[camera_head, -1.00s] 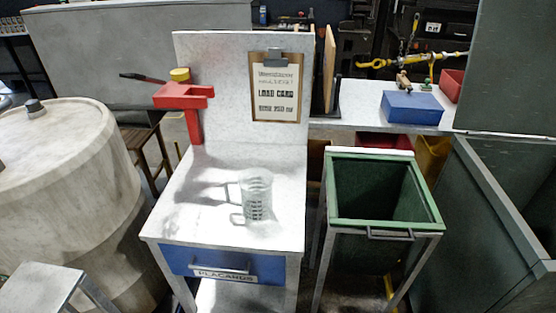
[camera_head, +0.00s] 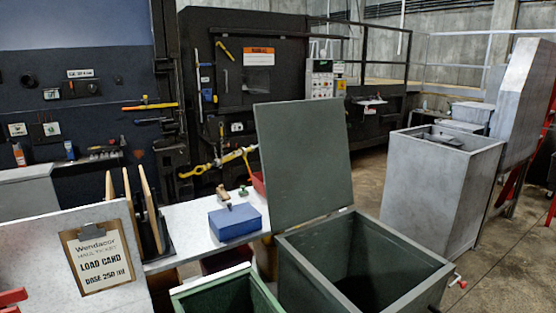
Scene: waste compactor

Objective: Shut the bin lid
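A dark grey-green bin (camera_head: 416,256) stands at the bottom centre-right, its open top facing up and its inside dark. Its flat lid (camera_head: 303,155) stands open, nearly upright, along the bin's back left edge, with what looks like a small hinge piece near the rim. The bin's lower front is cut off by the bottom of the view.
A green open bin (camera_head: 195,297) stands just left of the lidded bin. Behind them a white counter (camera_head: 185,222) holds a blue box (camera_head: 235,221). A clipboard (camera_head: 97,257) is on the left panel. A grey metal bin (camera_head: 440,185) stands right, with open floor (camera_head: 500,260) beside it.

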